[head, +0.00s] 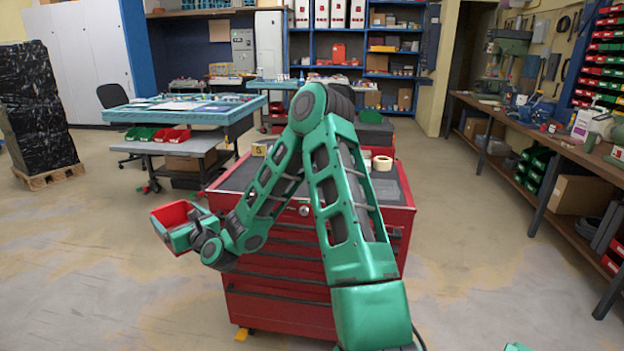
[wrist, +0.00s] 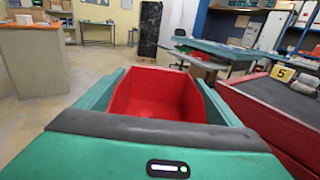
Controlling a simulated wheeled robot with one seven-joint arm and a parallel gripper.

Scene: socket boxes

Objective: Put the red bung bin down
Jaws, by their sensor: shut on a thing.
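The red bung bin (head: 174,216) is held in the air to the left of the red tool cabinet, above open floor. My gripper (head: 184,227) is shut on it, with green fingers along its sides. In the wrist view the bin (wrist: 160,95) shows its red inside between the green fingers, and it looks empty. It seems about level. The bin's underside is hidden.
The red tool cabinet (head: 280,291) has a dark top with a yellow "5" marker (head: 259,149) and a tape roll (head: 382,163). A green-topped table (head: 186,112) stands behind left, with red and green bins on its lower shelf. A long workbench (head: 545,140) lines the right.

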